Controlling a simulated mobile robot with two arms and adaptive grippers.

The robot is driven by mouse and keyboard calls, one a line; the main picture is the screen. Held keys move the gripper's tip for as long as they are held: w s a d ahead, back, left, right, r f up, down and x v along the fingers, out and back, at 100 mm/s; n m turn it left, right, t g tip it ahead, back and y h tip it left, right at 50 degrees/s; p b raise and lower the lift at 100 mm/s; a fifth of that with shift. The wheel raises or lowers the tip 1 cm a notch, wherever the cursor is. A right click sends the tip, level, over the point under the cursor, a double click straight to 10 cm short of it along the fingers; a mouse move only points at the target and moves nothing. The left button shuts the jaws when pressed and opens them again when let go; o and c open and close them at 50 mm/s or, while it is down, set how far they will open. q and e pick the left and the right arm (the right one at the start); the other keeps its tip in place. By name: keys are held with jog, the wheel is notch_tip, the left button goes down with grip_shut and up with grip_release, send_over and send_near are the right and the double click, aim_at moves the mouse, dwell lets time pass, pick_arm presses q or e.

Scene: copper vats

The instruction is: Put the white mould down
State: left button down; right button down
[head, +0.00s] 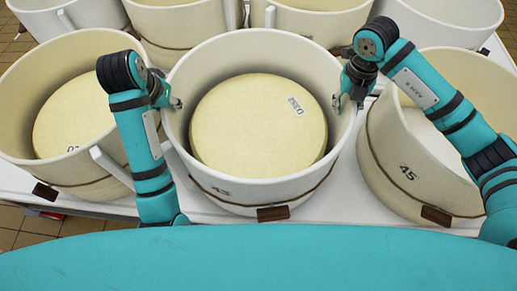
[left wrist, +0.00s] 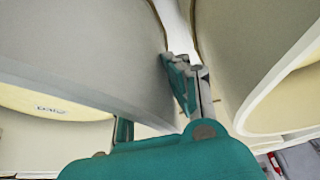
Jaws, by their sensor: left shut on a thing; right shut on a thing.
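The white mould (head: 240,192) in the middle of the head view is a round tub with a dark strap, a brown tag and a number on its front. It is upright, with a pale yellow cheese wheel (head: 245,125) inside. My left gripper (head: 174,103) is shut on its left rim. My right gripper (head: 343,100) is shut on its right rim. In the left wrist view, my left gripper's finger (left wrist: 185,85) lies against the outside of the mould wall (left wrist: 110,60). I cannot tell whether the mould touches the white table (head: 325,200).
Another mould (head: 20,95) with cheese stands close on the left. More moulds (head: 170,25) line the back. Tiled floor (head: 22,222) shows at the lower left. Side gaps are narrow.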

pick_arm(q)
jog(key=shift+d+f, duration=0.2)
jog(key=shift+f, duration=0.2)
pick_arm(e)
jog(key=shift+a+f, duration=0.25)
jog(key=shift+f, duration=0.1)
pick_arm(q)
jog(key=c, duration=1.4)
grip_release()
jog(key=shift+r, duration=0.1)
jog(key=shift+c, duration=0.2)
pick_arm(e)
jog(key=c, duration=1.4)
grip_release()
jog(key=shift+r, duration=0.1)
jog(key=shift+c, duration=0.2)
pick_arm(q)
jog(key=shift+o, duration=0.4)
jog(key=shift+s+a, duration=0.1)
pick_arm(e)
jog(key=shift+o, duration=0.4)
jog(key=shift+d, duration=0.15)
